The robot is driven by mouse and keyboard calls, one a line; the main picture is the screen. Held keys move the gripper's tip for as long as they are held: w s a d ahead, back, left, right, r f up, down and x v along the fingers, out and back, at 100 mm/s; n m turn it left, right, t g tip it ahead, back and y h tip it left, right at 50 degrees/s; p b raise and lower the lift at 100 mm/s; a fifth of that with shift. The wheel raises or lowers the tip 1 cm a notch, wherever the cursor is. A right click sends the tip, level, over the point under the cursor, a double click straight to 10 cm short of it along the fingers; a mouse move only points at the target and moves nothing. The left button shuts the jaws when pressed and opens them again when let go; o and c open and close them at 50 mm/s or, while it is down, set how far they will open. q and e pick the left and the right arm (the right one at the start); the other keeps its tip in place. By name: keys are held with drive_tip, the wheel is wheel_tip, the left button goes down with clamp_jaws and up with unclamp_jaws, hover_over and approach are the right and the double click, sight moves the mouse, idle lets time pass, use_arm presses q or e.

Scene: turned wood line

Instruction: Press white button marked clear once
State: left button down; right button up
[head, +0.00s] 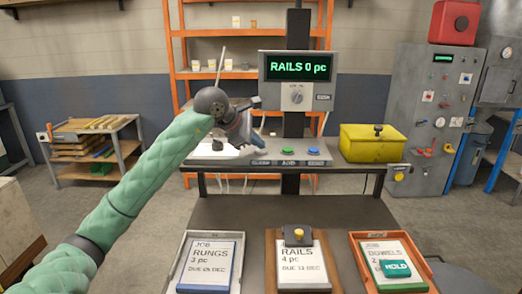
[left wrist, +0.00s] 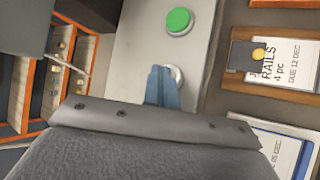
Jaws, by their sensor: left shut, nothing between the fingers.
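The white button (left wrist: 178,74) sits on the grey button panel (left wrist: 140,35) in the left wrist view, partly covered by my blue fingertips. In the head view my arm and gripper hide it. My left gripper (left wrist: 162,72) is shut and empty, with its tips over or against the white button; I cannot tell whether they touch it. In the head view the left gripper (head: 258,143) is at the left end of the panel, above a small label on its front edge. The display (head: 298,67) above reads "RAILS 0 pc". My right gripper is not in view.
A green button (head: 287,151) and a blue button (head: 313,151) sit right of the gripper. A yellow box (head: 372,144) stands further right. Job cards for rungs (head: 207,265), rails (head: 302,267) and dowels (head: 390,262) lie in front. An orange shelf (head: 172,60) stands behind.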

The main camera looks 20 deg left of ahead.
sight(257, 150)
use_arm(q)
drive_tip(key=shift+r, duration=0.75)
drive_tip(key=shift+r, duration=0.15)
drive_tip(key=shift+r+p, duration=0.75)
drive_tip(key=shift+r, duration=1.65)
